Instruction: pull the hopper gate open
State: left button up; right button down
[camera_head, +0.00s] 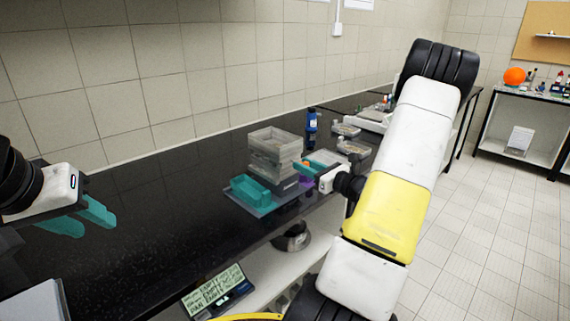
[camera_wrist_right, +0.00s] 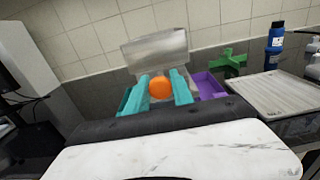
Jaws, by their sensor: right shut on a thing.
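The hopper (camera_head: 275,142) is a grey see-through box on top of the sieve shaker on the black bench; its pale upper part also shows in the right wrist view (camera_wrist_right: 155,48). My right gripper (camera_head: 307,167) reaches in at the shaker's right side. Its teal fingers are shut on an orange knob (camera_wrist_right: 160,88), which appears to be the hopper gate's handle. The gate plate itself is hidden, so how far it is open cannot be told. My left gripper (camera_head: 83,220) is open and empty over the bench at far left, well away from the shaker.
A teal tray (camera_head: 250,192) sits at the shaker's front left, and a purple tray (camera_wrist_right: 206,85) at its other side. A blue bottle (camera_head: 312,127) and small dishes stand behind. A display (camera_head: 218,291) is below the bench edge. The bench's left part is clear.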

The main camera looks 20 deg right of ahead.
jog(key=shift+s, duration=0.1)
dwell(0.5)
jog(key=v, duration=0.5)
jog(key=shift+d, duration=0.1)
jog(key=c, duration=1.1)
grip_release()
jog(key=shift+s, duration=0.15)
jog(key=v, duration=0.7)
jog(key=shift+s+d, duration=0.2)
jog(key=shift+s, duration=0.15)
